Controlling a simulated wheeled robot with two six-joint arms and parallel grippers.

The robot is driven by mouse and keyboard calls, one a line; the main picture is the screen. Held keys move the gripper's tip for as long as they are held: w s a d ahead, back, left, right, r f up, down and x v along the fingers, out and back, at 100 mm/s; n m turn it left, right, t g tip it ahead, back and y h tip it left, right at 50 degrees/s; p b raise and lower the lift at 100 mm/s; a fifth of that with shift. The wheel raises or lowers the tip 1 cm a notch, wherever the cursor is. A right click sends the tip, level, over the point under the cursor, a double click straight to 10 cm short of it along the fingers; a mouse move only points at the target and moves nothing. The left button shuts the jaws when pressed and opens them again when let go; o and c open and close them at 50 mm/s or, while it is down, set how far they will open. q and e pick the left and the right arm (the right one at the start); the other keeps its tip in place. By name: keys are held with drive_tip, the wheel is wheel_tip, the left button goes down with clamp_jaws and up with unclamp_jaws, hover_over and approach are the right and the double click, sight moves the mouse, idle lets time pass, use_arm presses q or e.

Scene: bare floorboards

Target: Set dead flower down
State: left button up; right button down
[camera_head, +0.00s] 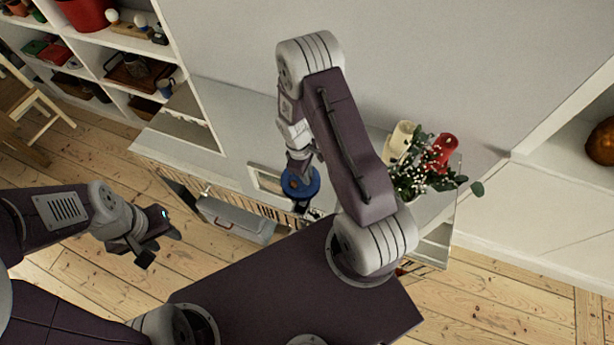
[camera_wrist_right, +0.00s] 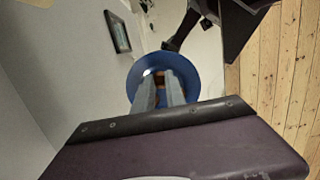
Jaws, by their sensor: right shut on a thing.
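My right gripper (camera_head: 300,165) reaches down over the white ledge, its fingers close together. In the right wrist view its fingertips (camera_wrist_right: 160,86) are shut on a small brown thing (camera_wrist_right: 159,76) in the middle of a blue round thing (camera_wrist_right: 140,70). The blue round thing also shows in the head view (camera_head: 308,187). I cannot tell whether the brown thing is the dead flower; the fingers hide most of it. A bouquet with red, cream and small white blooms (camera_head: 410,178) stands at the ledge's right end. My left gripper (camera_head: 160,243) is open and empty, away to the left.
The white ledge (camera_head: 230,120) runs along the wall, bare left of my right gripper. A small frame (camera_head: 265,182) stands near the blue thing. Shelves (camera_head: 110,45) are at upper left. Floorboards (camera_head: 90,185) are open at left.

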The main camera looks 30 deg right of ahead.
drive_tip(key=shift+w+d+f, duration=0.1)
drive_tip(key=shift+f, duration=0.9)
drive_tip(key=c, duration=1.4)
unclamp_jaws()
drive_tip(key=shift+f, duration=0.1)
drive_tip(key=shift+o, duration=0.2)
wheel_tip(320, 180, up, 12)
drive_tip(key=w+a, duration=0.1)
drive_tip(key=s+a+r+m+t+y, duration=0.1)
drive_tip(key=s+a+r+m, duration=0.3)
drive_tip(key=s+r+m, duration=0.4)
drive_tip(key=shift+s+t, duration=0.65)
drive_tip(key=shift+t, duration=0.15)
